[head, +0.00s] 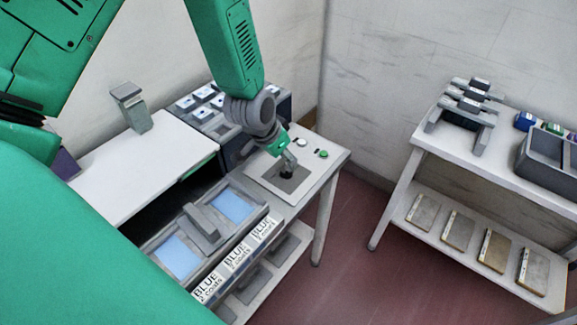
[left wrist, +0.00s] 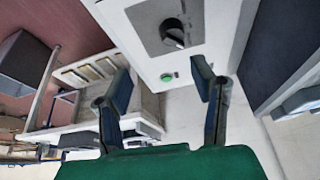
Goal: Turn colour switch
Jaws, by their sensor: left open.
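The colour switch is a dark round knob (head: 287,173) on a grey plate set in a light panel (head: 258,172) at the end of the bench. In the left wrist view the knob (left wrist: 174,34) shows whole, above the gap between my fingers. My left gripper (head: 290,162) is just over the plate in the head view and partly hides the knob. In the left wrist view its two dark fingers (left wrist: 162,82) are apart, with nothing between them; I cannot tell whether they touch anything. My right gripper is not in view.
A green button (head: 322,154) and a white button (head: 302,142) sit beside the plate. A grey tray with blue panes (head: 180,259) and labels reading BLUE 2 coats stands left of the panel. A white shelf unit (head: 410,165) stands at right, across open red floor.

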